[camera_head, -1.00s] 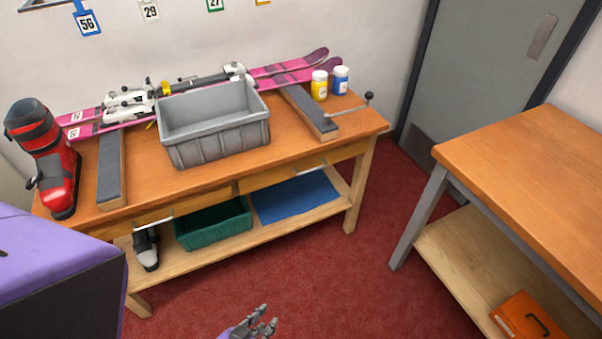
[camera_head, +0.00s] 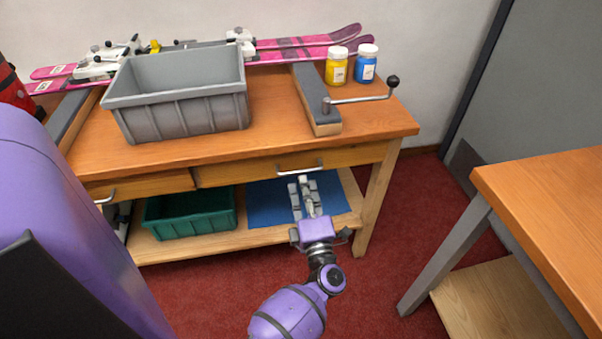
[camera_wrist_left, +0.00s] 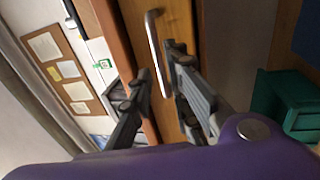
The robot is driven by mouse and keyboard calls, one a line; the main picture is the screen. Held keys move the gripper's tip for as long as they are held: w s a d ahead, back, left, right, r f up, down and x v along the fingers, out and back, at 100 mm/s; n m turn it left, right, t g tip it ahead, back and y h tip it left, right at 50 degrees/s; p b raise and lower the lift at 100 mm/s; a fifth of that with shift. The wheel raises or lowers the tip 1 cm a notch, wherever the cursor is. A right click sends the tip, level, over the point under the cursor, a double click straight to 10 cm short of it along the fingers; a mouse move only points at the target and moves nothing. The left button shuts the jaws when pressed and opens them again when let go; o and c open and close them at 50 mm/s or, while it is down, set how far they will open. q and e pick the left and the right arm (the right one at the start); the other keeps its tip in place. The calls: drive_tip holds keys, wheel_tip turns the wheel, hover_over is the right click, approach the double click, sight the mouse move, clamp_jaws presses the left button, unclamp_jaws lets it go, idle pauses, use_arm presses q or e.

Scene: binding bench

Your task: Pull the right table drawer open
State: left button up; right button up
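The right drawer (camera_head: 355,156) is a wooden front under the workbench top, and it looks shut. Its silver bar handle (camera_head: 299,168) is near the middle of the front. My left gripper (camera_head: 304,181) is just below and in front of this handle, with its fingers pointing at it. In the left wrist view the handle (camera_wrist_left: 153,45) runs between the spread fingers (camera_wrist_left: 157,82); I cannot tell whether they touch it. The left gripper is open and empty. My right gripper is not in view.
The left drawer (camera_head: 150,186) has its own handle (camera_head: 105,197). A green crate (camera_head: 190,215) and a blue mat (camera_head: 265,205) are on the lower shelf. A grey bin (camera_head: 180,100) stands on the bench (camera_head: 270,130). A second table (camera_head: 550,190) is at the right, with red floor between.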

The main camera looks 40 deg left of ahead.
sight(300, 172)
use_arm(q)
drive_tip(key=x, duration=0.5)
drive_tip(key=shift+w+r, duration=0.1)
drive_tip(key=shift+w, duration=0.05)
clamp_jaws()
